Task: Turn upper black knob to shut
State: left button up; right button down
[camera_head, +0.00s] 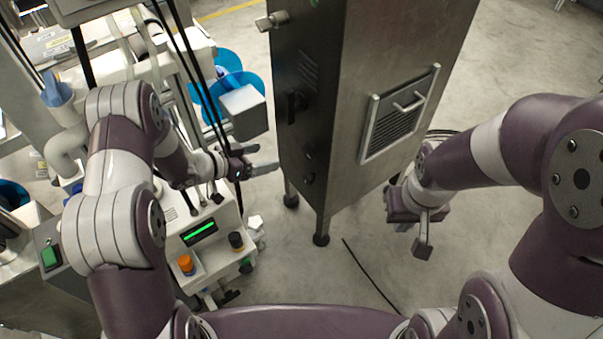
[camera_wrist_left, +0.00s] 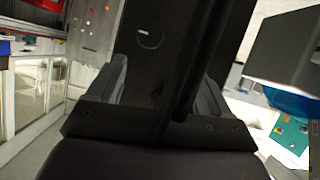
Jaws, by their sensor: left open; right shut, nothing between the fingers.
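A black knob (camera_head: 297,107) sits high on the dark left face of the steel cabinet (camera_head: 350,60). A smaller round fitting (camera_head: 309,178) sits lower on that face. My left gripper (camera_head: 262,160) is open to the left of the cabinet, its fingers pointing at that face, below the upper knob and apart from it. In the left wrist view, a round dark knob with a white mark (camera_wrist_left: 150,36) shows on a dark surface ahead of the fingers; I cannot tell which knob it is. My right gripper (camera_head: 423,245) is shut and empty, right of the cabinet.
A white machine with a green display (camera_head: 199,233), an orange knob (camera_head: 186,264) and another black knob (camera_head: 236,241) stands below my left gripper. Blue reels (camera_head: 235,75) and a grey box (camera_head: 243,110) are behind it. Black cables hang near my left wrist.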

aim_at(306, 153)
pick_arm(q)
jog(key=shift+h, duration=0.5)
jog(key=b+x, duration=0.1)
jog(key=x, duration=0.3)
jog(key=s+b+x, duration=0.1)
jog(key=x, duration=0.3)
jog(key=f+b+x, duration=0.1)
jog(key=x, duration=0.3)
jog(key=shift+d+f, duration=0.1)
jog(key=shift+d, duration=0.35)
jog(key=shift+w+d, duration=0.2)
jog(key=c, duration=1)
jog(key=shift+c, duration=0.2)
